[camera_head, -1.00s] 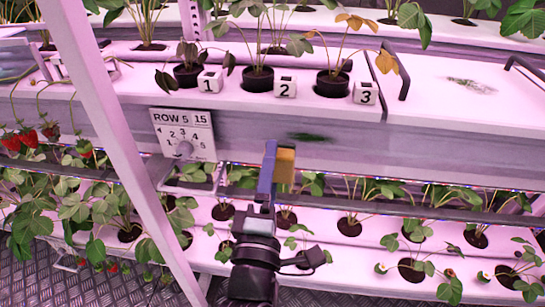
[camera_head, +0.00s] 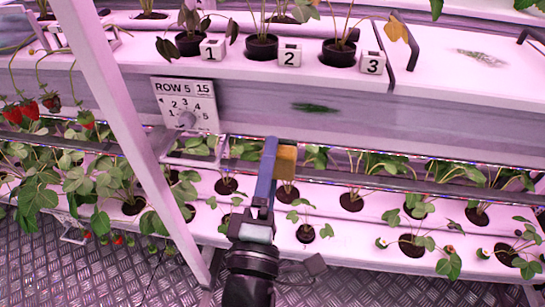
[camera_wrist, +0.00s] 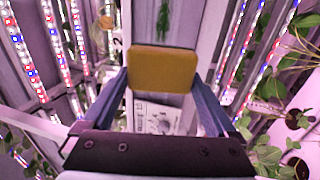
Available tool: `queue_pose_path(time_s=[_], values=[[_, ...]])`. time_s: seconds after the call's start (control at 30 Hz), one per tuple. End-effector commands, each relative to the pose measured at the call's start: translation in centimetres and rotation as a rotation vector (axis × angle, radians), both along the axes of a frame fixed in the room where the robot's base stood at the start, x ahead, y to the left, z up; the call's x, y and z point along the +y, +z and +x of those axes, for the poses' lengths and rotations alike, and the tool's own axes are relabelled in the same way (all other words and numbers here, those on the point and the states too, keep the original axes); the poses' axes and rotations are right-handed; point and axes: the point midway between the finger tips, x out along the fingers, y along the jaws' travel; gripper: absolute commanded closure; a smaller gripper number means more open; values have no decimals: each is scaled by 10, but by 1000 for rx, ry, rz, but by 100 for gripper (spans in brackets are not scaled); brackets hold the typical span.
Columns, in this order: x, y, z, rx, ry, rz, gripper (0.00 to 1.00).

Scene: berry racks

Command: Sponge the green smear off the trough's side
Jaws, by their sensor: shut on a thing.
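The green smear (camera_head: 315,107) is a dark, narrow streak on the side of the trough (camera_head: 400,128), right of the row sign. It also shows in the wrist view (camera_wrist: 163,20), beyond the sponge. My gripper (camera_head: 270,165) is shut on a yellow-brown sponge (camera_head: 287,161). In the wrist view the sponge (camera_wrist: 162,72) sits between both blue fingers. In the head view it is below and slightly left of the smear, apart from it in the picture. The far finger is hidden in the head view.
A row sign with a dial (camera_head: 186,104) hangs on the trough's side. Numbered cubes (camera_head: 290,56) and potted plants stand on top. A slanted white post (camera_head: 110,105) stands left; a lower planted shelf (camera_head: 345,230) lies below.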

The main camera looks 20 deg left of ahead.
Motion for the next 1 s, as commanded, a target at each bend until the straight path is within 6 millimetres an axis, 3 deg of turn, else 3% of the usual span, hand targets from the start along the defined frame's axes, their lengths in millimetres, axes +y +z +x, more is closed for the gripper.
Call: queue_pose_path(time_s=[0.63, 1.0], values=[[1, 2, 3, -1, 1, 0, 52], [11, 12, 38, 0, 3, -1, 52]])
